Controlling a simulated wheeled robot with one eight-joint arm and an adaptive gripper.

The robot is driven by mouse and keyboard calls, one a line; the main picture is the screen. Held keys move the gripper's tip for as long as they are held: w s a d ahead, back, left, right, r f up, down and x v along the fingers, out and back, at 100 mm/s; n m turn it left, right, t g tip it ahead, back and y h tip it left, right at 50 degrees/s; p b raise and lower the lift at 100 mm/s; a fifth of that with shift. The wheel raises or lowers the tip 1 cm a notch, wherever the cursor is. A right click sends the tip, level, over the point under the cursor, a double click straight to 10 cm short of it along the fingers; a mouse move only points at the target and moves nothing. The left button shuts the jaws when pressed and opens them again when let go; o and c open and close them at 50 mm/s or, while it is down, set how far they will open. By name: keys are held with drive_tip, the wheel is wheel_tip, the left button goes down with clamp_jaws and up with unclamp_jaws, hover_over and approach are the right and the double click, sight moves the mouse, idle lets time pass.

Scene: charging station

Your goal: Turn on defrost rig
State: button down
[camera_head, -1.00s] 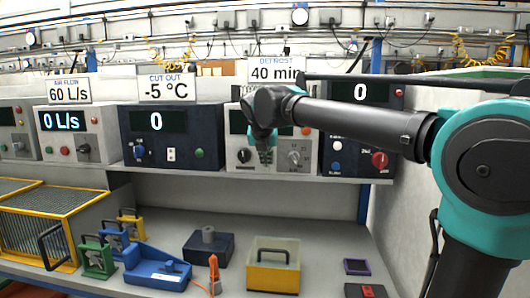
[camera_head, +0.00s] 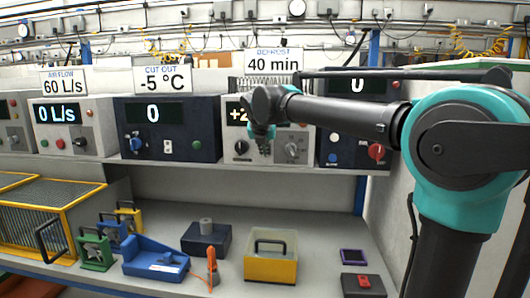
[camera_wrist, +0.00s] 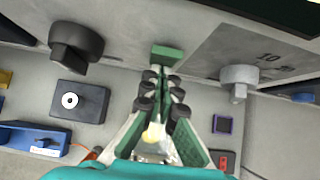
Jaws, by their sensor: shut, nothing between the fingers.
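The defrost rig (camera_head: 230,158) is a pale box on the shelf under a sign reading DEFROST 40 min (camera_head: 274,61). Its display (camera_head: 238,113) is lit and shows "+2", with the rest hidden behind my arm. A black knob (camera_head: 241,148) and a grey knob (camera_head: 291,150) sit on its front. They also show in the wrist view, black knob (camera_wrist: 75,45) left and grey knob (camera_wrist: 238,78) right. My gripper (camera_head: 265,147) is shut and empty between them. In the wrist view its fingertips (camera_wrist: 165,78) point at a green switch (camera_wrist: 167,57); I cannot tell whether they touch.
The cut out box (camera_head: 170,155) stands left of the rig, and another dark box (camera_head: 365,150) stands right. The bench below holds a yellow bin (camera_head: 270,270), a dark block (camera_head: 205,240) and a blue tray (camera_head: 155,262). A wall is at the right.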

drive_tip(key=shift+r, duration=0.1)
drive_tip(key=shift+r, duration=0.75)
drive_tip(key=shift+s, duration=0.1)
